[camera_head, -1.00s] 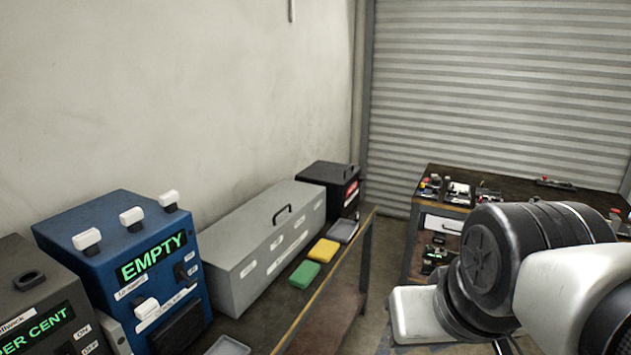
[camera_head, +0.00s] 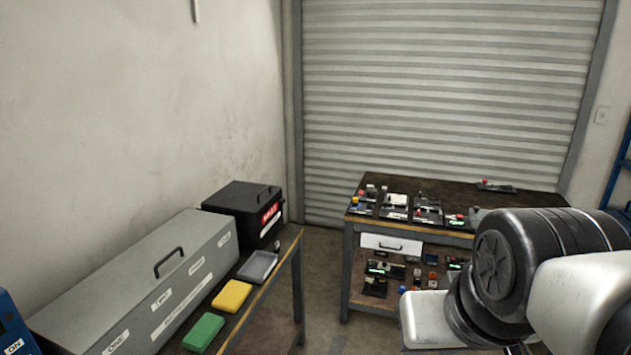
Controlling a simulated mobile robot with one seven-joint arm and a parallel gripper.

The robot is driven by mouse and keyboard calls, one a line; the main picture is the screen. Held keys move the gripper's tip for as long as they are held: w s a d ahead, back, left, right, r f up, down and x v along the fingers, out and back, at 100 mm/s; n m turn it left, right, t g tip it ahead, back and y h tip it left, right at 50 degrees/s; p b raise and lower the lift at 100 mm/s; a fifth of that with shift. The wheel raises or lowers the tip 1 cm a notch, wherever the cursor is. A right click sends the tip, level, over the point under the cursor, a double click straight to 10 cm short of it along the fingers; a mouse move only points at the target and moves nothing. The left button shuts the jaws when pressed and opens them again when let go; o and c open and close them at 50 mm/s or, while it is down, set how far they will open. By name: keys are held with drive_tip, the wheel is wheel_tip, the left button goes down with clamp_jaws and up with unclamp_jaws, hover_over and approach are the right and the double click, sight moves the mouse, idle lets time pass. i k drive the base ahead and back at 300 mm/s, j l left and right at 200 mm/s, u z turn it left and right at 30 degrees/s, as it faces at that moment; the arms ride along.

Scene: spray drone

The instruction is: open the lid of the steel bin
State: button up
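A long grey metal box (camera_head: 95,290), which looks like the steel bin, stands on the left bench against the wall. Its lid is shut. A black bar handle (camera_head: 169,262) sits on top of it. White labels run along its front side, among them "ONE" and "TWO". Its near end is cut off by the picture's lower left edge. My arm (camera_head: 500,262) fills the lower right, well apart from the box. My gripper's fingers do not show.
A black box (camera_head: 235,208) with a red label stands beyond the grey one. Green (camera_head: 204,332) and yellow (camera_head: 232,295) blocks and a grey tray (camera_head: 258,266) line the bench front. A workbench (camera_head: 349,238) with small devices stands at the shutter. Floor shows between the benches.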

sight(246, 196)
drive_tip(key=i+l+z, duration=0.25)
drive_tip(key=i, duration=0.45)
drive_tip(key=i+z, duration=0.2)
drive_tip(key=i, duration=0.5)
drive_tip(key=i+u, duration=0.45)
drive_tip(key=i+l+u, duration=0.1)
drive_tip(key=u, duration=0.3)
drive_tip(key=i+l+u, duration=0.25)
drive_tip(key=i+u, duration=0.2)
drive_tip(key=i+l+u, duration=0.1)
drive_tip(key=i+u, duration=0.3)
drive_tip(key=i+l+u, duration=0.15)
drive_tip(key=u, duration=0.25)
drive_tip(key=i+l+u, duration=0.2)
drive_tip(key=l+u, duration=0.2)
drive_tip(key=i+l+u, duration=0.2)
drive_tip(key=u, duration=0.2)
